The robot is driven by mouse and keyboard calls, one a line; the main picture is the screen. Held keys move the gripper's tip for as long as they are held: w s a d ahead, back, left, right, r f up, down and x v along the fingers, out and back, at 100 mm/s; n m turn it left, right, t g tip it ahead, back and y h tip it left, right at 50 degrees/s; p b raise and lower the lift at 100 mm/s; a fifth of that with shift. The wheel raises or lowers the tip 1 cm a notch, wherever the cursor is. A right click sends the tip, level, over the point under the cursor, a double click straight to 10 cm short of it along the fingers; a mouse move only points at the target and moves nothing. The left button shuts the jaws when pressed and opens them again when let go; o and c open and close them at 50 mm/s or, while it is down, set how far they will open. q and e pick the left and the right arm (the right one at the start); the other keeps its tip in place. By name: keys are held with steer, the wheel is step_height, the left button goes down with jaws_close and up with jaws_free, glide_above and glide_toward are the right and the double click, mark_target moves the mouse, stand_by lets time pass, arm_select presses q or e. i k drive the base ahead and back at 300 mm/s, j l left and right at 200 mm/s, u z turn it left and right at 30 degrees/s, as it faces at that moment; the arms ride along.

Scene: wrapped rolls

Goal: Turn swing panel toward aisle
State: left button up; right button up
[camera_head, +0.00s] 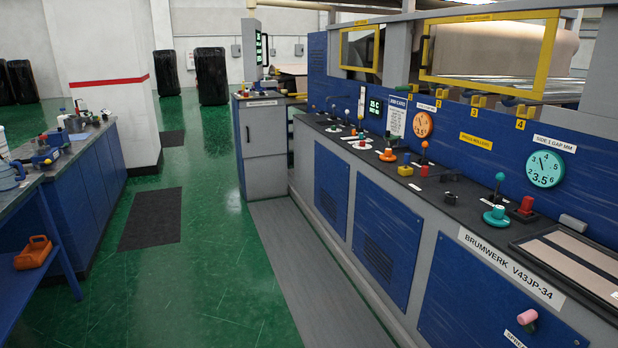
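A narrow upright grey panel (251,50) with green lit characters stands above the grey cabinet (262,140) at the far end of the machine. Neither of my grippers is in view.
A green floor aisle (215,250) with dark mats (152,218) is open. A blue workbench (80,185) and white pillar (100,80) border the left.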

mark_target(254, 66)
steer(key=i, duration=2.85)
steer(key=i+u, duration=0.2)
steer(key=i, duration=0.25)
steer(key=i+l+u, duration=0.15)
steer(key=i, duration=0.3)
steer(key=i+l+u, duration=0.2)
steer(key=i, duration=0.25)
steer(key=i+l+u, duration=0.2)
steer(key=i+l, duration=0.15)
steer(key=i+j, duration=0.1)
steer(key=i, duration=0.85)
steer(key=i+j, duration=0.1)
steer(key=i, duration=0.85)
